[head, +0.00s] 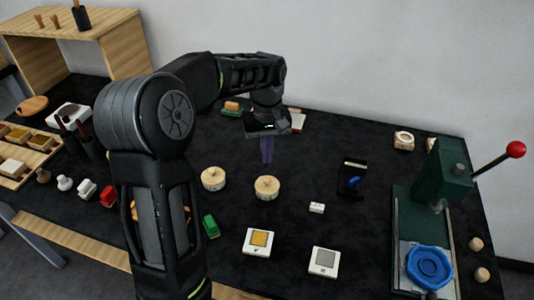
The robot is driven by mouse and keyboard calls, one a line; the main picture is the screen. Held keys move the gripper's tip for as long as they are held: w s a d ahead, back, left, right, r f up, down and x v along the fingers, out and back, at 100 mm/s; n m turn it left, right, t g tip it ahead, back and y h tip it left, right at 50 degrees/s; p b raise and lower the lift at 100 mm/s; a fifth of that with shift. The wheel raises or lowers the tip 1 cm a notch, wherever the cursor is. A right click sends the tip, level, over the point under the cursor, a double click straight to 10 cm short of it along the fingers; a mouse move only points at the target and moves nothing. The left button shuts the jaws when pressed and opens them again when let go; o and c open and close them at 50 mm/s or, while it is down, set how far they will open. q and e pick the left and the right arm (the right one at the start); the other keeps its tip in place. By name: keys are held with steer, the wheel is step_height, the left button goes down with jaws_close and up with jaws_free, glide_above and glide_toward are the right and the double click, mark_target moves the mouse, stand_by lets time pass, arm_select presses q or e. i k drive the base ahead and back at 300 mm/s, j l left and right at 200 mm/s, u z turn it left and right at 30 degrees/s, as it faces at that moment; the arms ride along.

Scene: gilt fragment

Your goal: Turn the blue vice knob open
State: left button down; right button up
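A small black vice (350,188) stands on the dark table right of centre, with a pale strip along its top. My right gripper is out of view.
A small white block (317,207) and two square tiles (324,262) lie nearer. A green press (442,175) with a red-tipped lever and a blue disc (430,267) stands right. Dark table is clear around the vice.

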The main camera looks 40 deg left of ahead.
mark_target(353, 182)
steer(key=k+l, duration=0.25)
steer(key=k, duration=0.2)
steer(key=k+l, duration=0.25)
steer(key=k, duration=0.25)
